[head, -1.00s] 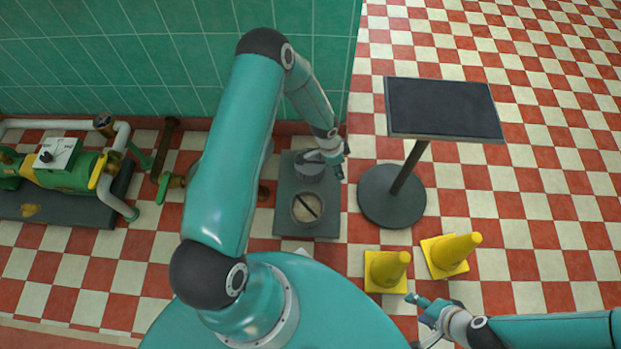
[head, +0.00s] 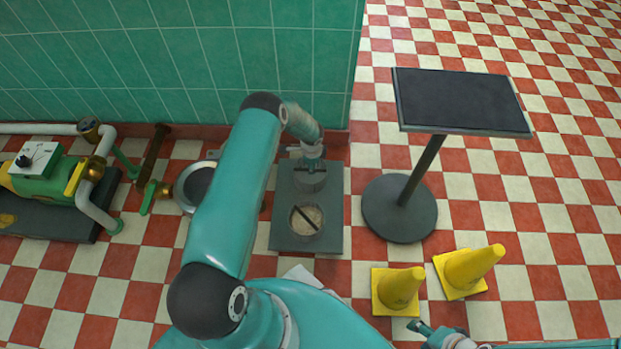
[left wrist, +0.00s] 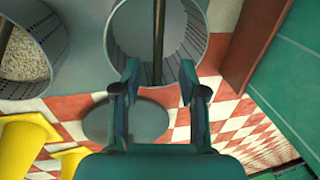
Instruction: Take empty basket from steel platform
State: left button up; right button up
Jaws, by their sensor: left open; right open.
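The grey steel platform (head: 333,215) lies on the floor near the tiled wall, with two round baskets on it. The rear basket (head: 310,184) looks empty in the left wrist view (left wrist: 202,28), with a dark bar across its mouth. The front basket (head: 293,228) holds pale grains, clear in the left wrist view (left wrist: 52,30). My left gripper (head: 312,152) is over the rear basket. Its open fingers (left wrist: 160,72) point at that basket, one on each side of the bar's line; contact cannot be told. My right gripper (head: 424,331) is open and empty at the bottom edge.
A dark-topped stand (head: 460,100) with a round base (head: 385,215) is right of the platform. Two yellow cones (head: 398,290) (head: 470,270) stand in front of it. A green pump (head: 50,175) with pipes and a round pot (head: 183,190) are at left. The checkered floor is open at far right.

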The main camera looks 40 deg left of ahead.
pick_arm(q)
jog(key=f+b, duration=0.1)
jog(key=f, duration=0.1)
jog(key=f+b, duration=0.1)
jog(key=f, duration=0.1)
jog(key=a+f+b, duration=0.1)
jog(key=f, duration=0.1)
jog(key=shift+w+f, duration=0.25)
jog(key=shift+w, duration=0.05)
jog(key=shift+c, duration=0.3)
grip_shut()
